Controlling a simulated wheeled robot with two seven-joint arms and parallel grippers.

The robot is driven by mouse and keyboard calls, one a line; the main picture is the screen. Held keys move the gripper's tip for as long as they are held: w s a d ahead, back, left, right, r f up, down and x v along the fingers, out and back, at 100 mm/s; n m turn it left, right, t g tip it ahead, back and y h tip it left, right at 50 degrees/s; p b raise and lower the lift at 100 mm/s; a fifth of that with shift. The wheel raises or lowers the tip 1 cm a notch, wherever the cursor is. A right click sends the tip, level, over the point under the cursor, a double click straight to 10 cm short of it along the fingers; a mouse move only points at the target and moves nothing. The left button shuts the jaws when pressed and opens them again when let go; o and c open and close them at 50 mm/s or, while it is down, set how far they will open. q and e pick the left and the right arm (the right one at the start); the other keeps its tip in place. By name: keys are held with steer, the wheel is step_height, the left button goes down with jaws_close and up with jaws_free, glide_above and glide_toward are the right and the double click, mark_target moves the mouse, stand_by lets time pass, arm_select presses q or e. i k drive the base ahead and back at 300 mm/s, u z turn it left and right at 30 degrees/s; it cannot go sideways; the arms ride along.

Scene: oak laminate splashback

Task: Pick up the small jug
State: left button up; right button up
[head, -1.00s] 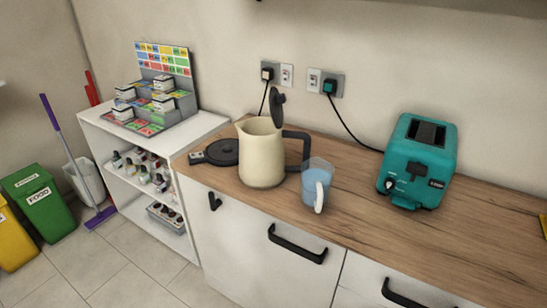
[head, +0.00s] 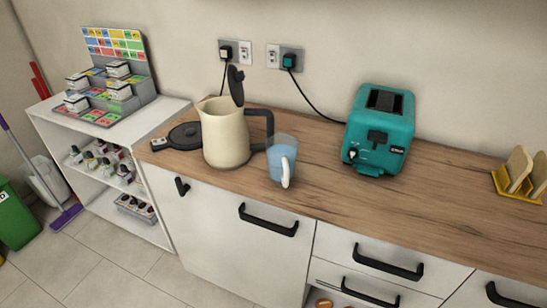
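A small jug (head: 281,162) stands upright on the wooden counter in the head view. It has clear walls, blue liquid inside and a white handle facing the front. It stands just right of a cream kettle (head: 226,140), whose black handle comes close behind it. I cannot tell whether the two touch. The kettle's dark lid is tipped up. Neither of my grippers is in view.
The kettle's black base (head: 185,136) lies left of it. A teal toaster (head: 379,132) stands to the right, and a yellow toast rack (head: 519,180) farther right. The wooden counter (head: 400,210) is clear between them. Drawers (head: 370,262) with black handles are below. White shelves (head: 70,135) stand left.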

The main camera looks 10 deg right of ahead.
mark_target(281, 148)
steer(key=u, duration=1.85)
steer(key=i, duration=2.75)
steer(key=z, duration=3.55)
steer(key=i, duration=0.45)
steer(key=z, duration=0.05)
